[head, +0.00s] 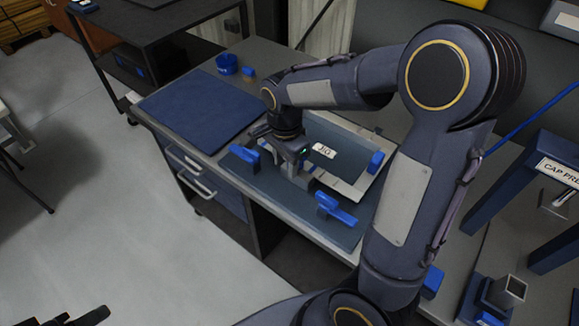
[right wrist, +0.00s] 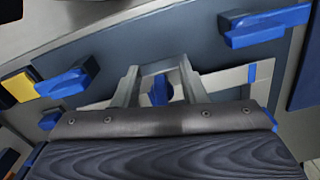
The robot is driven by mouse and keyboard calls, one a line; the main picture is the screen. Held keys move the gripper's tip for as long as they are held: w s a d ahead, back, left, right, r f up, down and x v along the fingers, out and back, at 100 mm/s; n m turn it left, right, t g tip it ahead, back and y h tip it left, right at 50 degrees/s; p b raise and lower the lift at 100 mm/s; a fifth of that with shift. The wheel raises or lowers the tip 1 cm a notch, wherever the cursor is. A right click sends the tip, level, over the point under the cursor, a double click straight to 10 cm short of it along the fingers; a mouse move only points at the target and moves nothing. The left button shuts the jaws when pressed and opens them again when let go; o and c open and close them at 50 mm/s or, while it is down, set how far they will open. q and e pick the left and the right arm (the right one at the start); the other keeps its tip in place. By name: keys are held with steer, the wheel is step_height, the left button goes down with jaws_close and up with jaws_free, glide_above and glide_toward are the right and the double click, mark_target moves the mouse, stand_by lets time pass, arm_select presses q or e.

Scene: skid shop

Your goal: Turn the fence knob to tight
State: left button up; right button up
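A blue knob (right wrist: 159,91) shows between the fingers of my right gripper (right wrist: 160,72) in the right wrist view; I take it to be the fence knob. The fingers stand apart, with a gap visible on each side of it. In the head view my right gripper (head: 298,166) is low over the jig, and it hides this knob. The jig (head: 262,188) is a dark blue plate with a pale fence strip (head: 345,190) and a "JIG" label (head: 324,151). A dark part of my left gripper (head: 82,317) shows at the bottom left edge, too cropped to read.
Blue clamp handles stand left (head: 245,155), front right (head: 336,209) and back right (head: 375,162) of my right gripper. A blue mat (head: 200,108) and a blue cup (head: 227,64) are on the bench. The cap press (head: 530,180) stands at right.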

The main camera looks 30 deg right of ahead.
step_height(320, 180, up, 8)
steer(key=p, duration=0.7)
stand_by(0.3)
steer(key=s+a+r+n+t+y, duration=0.2)
steer(key=s+r+n, duration=0.1)
steer(key=s+n, duration=0.4)
steer(key=s+a+r+n+t+y, duration=0.1)
steer(key=s+r+n+t, duration=0.2)
steer(key=s+n, duration=0.4)
steer(key=s, duration=0.3)
steer(key=shift+s+a+t+y, duration=0.3)
steer(key=shift+s+a+y, duration=0.05)
steer(key=shift+a+y, duration=0.05)
